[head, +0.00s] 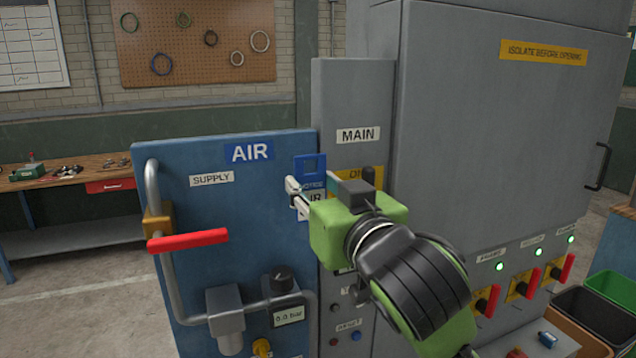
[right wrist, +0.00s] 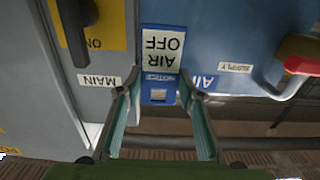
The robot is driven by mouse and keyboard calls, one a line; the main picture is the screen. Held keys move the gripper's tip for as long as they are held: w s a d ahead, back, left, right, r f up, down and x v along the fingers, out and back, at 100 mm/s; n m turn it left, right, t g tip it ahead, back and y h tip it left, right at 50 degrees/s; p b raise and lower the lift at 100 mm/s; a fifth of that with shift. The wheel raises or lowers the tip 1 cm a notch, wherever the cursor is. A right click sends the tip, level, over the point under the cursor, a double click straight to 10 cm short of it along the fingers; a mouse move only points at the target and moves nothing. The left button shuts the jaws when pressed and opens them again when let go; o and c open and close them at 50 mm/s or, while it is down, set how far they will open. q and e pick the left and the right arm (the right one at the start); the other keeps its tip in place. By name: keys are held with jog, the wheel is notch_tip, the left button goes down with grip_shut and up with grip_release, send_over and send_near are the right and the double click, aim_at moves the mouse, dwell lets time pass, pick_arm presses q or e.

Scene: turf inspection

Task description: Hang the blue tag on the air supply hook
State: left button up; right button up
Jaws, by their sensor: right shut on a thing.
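The blue tag (head: 311,168) has a square slot near its top and a white field that reads AIR OFF in the right wrist view (right wrist: 162,52). My right gripper (head: 298,196) is shut on the tag, one finger at each side of it in the right wrist view (right wrist: 160,84). In the head view the gripper hides part of the tag's lower half. The tag is upright in front of the right edge of the blue AIR panel (head: 240,200). I cannot make out the air supply hook. My left gripper is not in view.
The grey MAIN cabinet (head: 450,120) stands close on the right, with red switch handles low down. A workbench (head: 70,180) is behind left.

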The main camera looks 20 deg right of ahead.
jog(key=shift+w+f+b, duration=0.2)
jog(key=shift+w+b, duration=0.45)
jog(key=shift+w, duration=1.4)
jog(key=shift+w+a+f, duration=0.1)
jog(key=shift+w+f, duration=0.25)
jog(key=shift+w, duration=0.4)
jog(key=o, duration=1.2)
jog(key=shift+s, duration=0.1)
